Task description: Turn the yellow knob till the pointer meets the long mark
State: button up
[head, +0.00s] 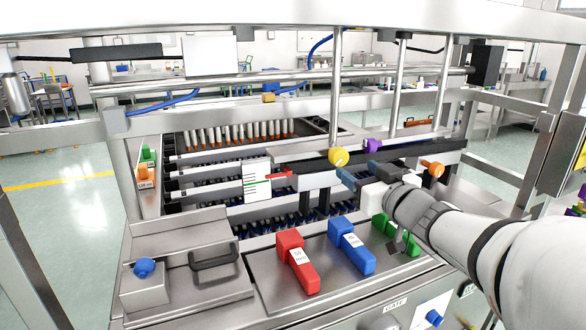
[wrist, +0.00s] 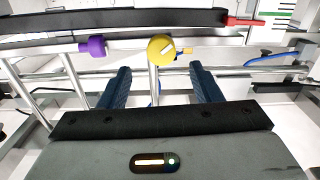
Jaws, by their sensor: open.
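The yellow knob (head: 338,157) sits on the dark rail across the machine. It also shows in the wrist view (wrist: 160,50), with a pale stripe on its face. My gripper (head: 359,173) is open and empty, with its dark blue fingers close to the knob on the right. In the wrist view the knob appears just beyond the gap between the fingertips (wrist: 160,70), with no clear contact. A red pointer (head: 279,174) reaches the right edge of a white scale card (head: 256,172). The card's long green line lies slightly below the pointer in the head view.
A purple knob (head: 372,145) and an orange knob (head: 432,168) are near the yellow one. Red (head: 297,263), blue (head: 351,246) and partly hidden green (head: 388,229) blocks stand on the front panel. Upright metal rods (head: 397,80) rise behind the rail.

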aim_at(341, 159)
jog(key=x, duration=0.7)
jog(key=shift+w+a, duration=0.2)
jog(key=shift+w, duration=0.1)
jog(key=shift+c, duration=0.2)
jog(key=shift+f, duration=0.1)
jog(key=c, duration=1)
